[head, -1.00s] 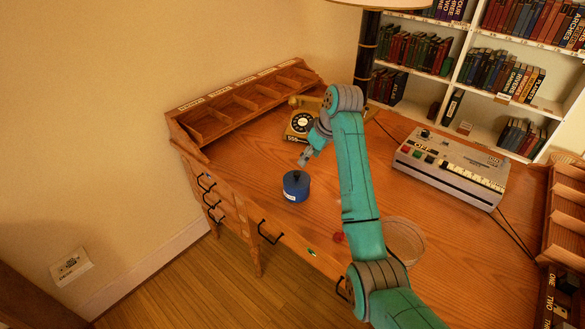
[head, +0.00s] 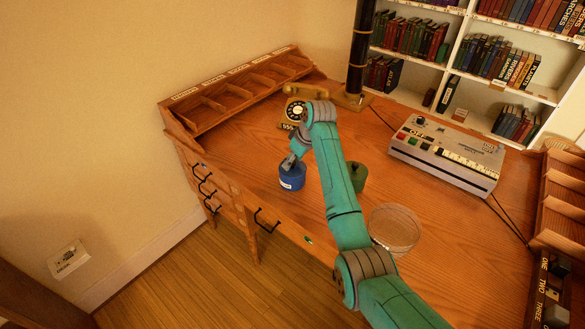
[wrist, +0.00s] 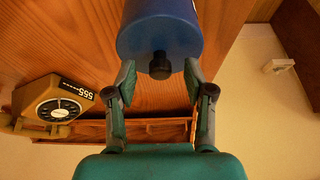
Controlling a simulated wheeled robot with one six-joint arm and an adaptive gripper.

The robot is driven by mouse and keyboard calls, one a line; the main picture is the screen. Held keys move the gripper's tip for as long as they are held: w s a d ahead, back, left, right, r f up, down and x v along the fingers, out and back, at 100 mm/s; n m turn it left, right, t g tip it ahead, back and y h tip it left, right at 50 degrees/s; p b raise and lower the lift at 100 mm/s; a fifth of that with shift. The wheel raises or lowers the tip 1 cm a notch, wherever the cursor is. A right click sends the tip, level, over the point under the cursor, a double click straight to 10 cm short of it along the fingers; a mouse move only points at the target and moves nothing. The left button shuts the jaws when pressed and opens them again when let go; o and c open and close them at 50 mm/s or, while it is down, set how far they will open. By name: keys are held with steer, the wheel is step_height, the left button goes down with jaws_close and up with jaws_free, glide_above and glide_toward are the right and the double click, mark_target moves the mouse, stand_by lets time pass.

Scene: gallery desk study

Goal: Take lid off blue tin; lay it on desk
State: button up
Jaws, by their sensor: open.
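The blue tin (head: 292,178) stands upright on the wooden desk (head: 250,155), near its front edge, with a pale label on its side. In the wrist view the tin's blue lid (wrist: 158,38) shows from above, with a dark round knob (wrist: 160,66) at its middle. My gripper (head: 290,160) is right above the tin in the head view and hides the knob there. In the wrist view my open gripper (wrist: 160,78) has one finger on each side of the knob, with a gap to it on both sides. The lid is on the tin.
A green tin (head: 357,176) and a clear round bowl (head: 394,228) stand right of the blue tin, close to my arm. A yellow telephone (head: 297,110) is behind it. A grey machine (head: 444,155) stands at the right. Desk left of the blue tin is clear.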

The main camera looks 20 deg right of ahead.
jaws_close()
stand_by(0.3)
